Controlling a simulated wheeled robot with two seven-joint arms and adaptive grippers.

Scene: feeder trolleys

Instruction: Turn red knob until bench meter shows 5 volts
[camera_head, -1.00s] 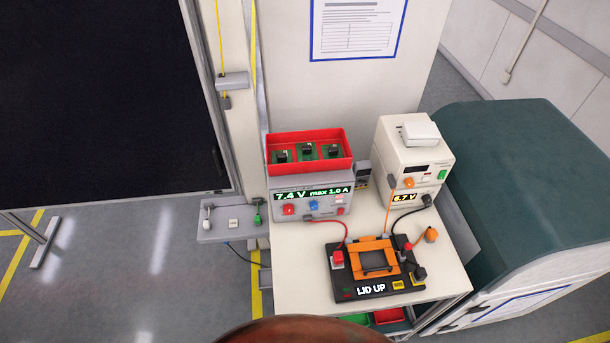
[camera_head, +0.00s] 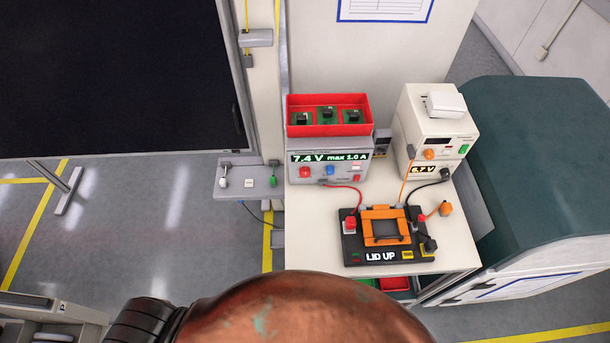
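A grey power supply (camera_head: 320,158) stands at the back left of the small white bench, and its display reads 7.4 V max 1.0 A. The red knob (camera_head: 305,172) is on the left of its front panel, with a blue knob (camera_head: 330,170) to its right. The cream bench meter (camera_head: 434,140) stands to the right, and its small display (camera_head: 423,170) appears to read 6.7 V. Nothing touches the red knob. Neither of my grippers is in view.
A red tray (camera_head: 327,102) with several green boards sits on the power supply. A black test fixture (camera_head: 388,250) marked LID UP, with an orange lid, and leads occupy the bench front. A teal-topped cabinet (camera_head: 540,150) stands right.

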